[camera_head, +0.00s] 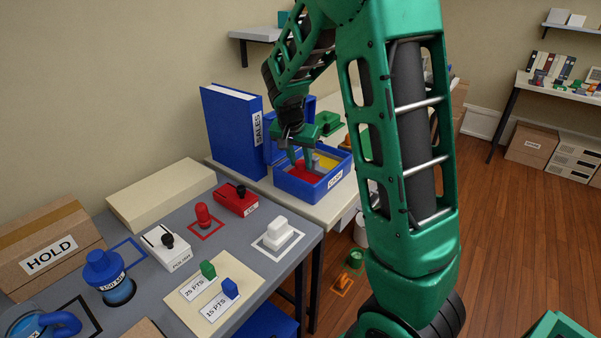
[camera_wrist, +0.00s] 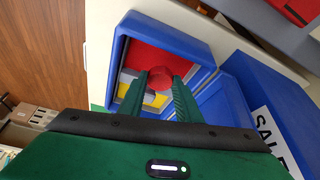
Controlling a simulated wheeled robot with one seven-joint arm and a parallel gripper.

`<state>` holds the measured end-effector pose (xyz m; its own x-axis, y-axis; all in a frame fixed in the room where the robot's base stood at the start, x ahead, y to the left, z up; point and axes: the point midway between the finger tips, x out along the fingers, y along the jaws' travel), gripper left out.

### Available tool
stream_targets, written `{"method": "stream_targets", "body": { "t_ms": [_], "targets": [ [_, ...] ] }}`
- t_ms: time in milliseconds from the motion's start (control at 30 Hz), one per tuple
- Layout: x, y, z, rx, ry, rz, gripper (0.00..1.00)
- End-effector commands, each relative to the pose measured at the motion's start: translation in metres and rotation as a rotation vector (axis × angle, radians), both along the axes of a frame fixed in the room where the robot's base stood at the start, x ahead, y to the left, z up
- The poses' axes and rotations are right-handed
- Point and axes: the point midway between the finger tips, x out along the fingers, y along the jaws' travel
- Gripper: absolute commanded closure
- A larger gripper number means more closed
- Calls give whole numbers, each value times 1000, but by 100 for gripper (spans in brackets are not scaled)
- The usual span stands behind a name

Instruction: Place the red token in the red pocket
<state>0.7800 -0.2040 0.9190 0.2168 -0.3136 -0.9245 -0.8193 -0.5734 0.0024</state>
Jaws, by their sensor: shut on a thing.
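My gripper (camera_head: 303,160) reaches into the open blue box (camera_head: 330,182), over its red pocket. The box and my gripper (camera_wrist: 162,88) also show in the wrist view. The fingers are shut on the red token (camera_wrist: 160,78), a round red piece between the fingertips. The red pocket (camera_wrist: 168,56) lies below and around the token in the wrist view. I cannot tell whether the token touches the pocket floor.
A tall blue SALES binder (camera_head: 228,130) stands left of the box, and the box's blue lid (camera_wrist: 222,105) stands open next to it. The grey table (camera_head: 200,285) in front holds a red piece (camera_head: 203,214), a white piece and several other items.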

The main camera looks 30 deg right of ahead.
Motion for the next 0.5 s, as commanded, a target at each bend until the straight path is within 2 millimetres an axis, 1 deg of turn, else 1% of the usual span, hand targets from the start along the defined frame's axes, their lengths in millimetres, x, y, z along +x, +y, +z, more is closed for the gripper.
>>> {"method": "stream_targets", "body": {
  "t_ms": [33,100,267,500],
  "targets": [
    [2,-5,-3,-1,1,-2,90],
    [4,-9,-6,-1,1,0,90],
    [5,-11,-13,0,2,1,90],
    [4,-11,-44,-1,3,1,90]
  ]
}}
